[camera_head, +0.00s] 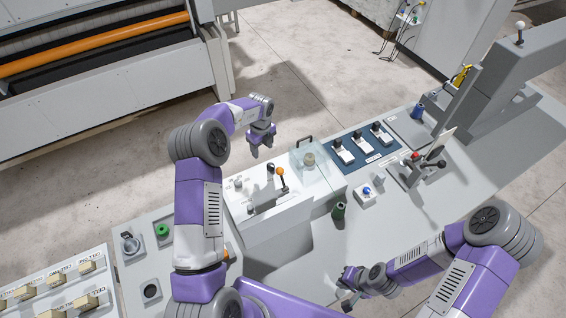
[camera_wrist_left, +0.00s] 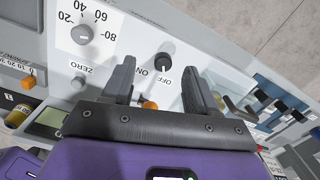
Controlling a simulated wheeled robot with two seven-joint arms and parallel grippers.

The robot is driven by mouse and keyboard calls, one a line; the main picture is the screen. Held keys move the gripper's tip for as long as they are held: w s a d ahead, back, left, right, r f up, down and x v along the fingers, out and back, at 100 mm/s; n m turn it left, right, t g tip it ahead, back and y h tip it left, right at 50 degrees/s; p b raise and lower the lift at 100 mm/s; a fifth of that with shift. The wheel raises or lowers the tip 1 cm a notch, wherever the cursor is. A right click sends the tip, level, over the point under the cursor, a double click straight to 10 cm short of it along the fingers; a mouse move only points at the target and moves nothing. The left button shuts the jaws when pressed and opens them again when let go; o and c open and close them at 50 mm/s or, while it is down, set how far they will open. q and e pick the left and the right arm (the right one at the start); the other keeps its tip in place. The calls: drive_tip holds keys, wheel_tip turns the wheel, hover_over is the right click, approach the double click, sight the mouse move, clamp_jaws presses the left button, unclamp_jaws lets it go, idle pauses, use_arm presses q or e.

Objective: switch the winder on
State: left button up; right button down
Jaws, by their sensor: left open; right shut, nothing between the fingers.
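A black toggle-like switch (camera_wrist_left: 163,60) with ON and OFF labels, upside down in the left wrist view, is on a pale panel. I cannot tell which label it points to. An orange-tipped lever (camera_head: 281,172) stands on the pale box (camera_head: 258,215) in the head view; an orange knob (camera_wrist_left: 148,105) shows between my left fingers in the left wrist view. My left gripper (camera_head: 261,149) is open and empty, above the box's far edge; its fingers (camera_wrist_left: 158,72) frame the switch, apart from it. My right gripper (camera_head: 352,284) is shut and empty, low over the bench front.
A clear-lidded box (camera_head: 314,175) and a blue panel with several white switches (camera_head: 362,145) stand right of the pale box. A round dial (camera_wrist_left: 82,34) and a ZERO knob (camera_wrist_left: 78,83) are beside the switch.

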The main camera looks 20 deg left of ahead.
sight(271, 165)
use_arm(q)
drive_tip(key=d+f, duration=0.2)
drive_tip(key=shift+d, duration=0.4)
use_arm(e)
drive_tip(key=shift+d+r, duration=0.1)
use_arm(q)
wheel_tip(271, 165, down, 7)
drive_tip(key=shift+r+p, duration=0.1)
drive_tip(key=shift+p, duration=0.45)
use_arm(e)
drive_tip(key=shift+r, duration=0.45)
